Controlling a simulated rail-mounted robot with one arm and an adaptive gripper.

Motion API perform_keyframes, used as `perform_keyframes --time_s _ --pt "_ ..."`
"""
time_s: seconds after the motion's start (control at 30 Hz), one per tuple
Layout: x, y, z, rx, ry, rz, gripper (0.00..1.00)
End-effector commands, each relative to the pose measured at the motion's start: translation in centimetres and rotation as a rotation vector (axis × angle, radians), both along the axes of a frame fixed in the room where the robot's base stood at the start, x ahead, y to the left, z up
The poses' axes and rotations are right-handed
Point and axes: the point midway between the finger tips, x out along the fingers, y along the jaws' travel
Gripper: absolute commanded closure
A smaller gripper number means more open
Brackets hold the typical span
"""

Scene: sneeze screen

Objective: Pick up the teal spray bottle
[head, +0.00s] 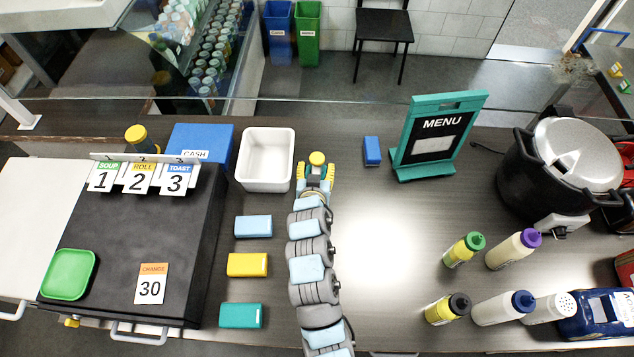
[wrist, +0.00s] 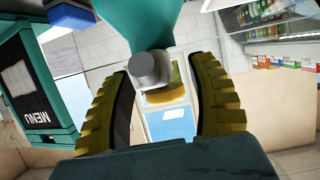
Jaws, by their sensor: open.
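The teal spray bottle shows in the wrist view as a teal body (wrist: 140,22) at the top centre, with a grey neck piece (wrist: 150,68) and a yellow top below it. That view is turned upside down. In the head view I see only its round yellow top (head: 317,158), just beyond my gripper (head: 316,172); the body is hidden beneath. My gripper (wrist: 160,75) is open in the wrist view. Its two ridged yellow fingers stand either side of the bottle's grey and yellow upper part, with gaps visible.
A white bin (head: 265,187) stands close left of my gripper, and a blue block (head: 372,151) and a teal MENU sign (head: 435,138) stand to the right. A glass screen (head: 330,104) runs along the counter's back.

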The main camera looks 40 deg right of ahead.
Motion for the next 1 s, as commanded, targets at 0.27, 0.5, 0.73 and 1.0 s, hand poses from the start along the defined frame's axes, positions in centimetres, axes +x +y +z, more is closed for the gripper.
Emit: perform_keyframes --time_s 0.27,0.5,0.73,1.0 --pt "1.4 -1.6 -0.7 -0.001 -0.002 0.000 0.41" --pt "1.5 -1.7 -0.9 -0.001 -0.002 0.000 0.41" --pt "1.5 -1.7 -0.9 0.000 -0.001 0.000 0.96" --pt "1.4 -1.7 -0.9 0.000 0.000 0.000 1.00"
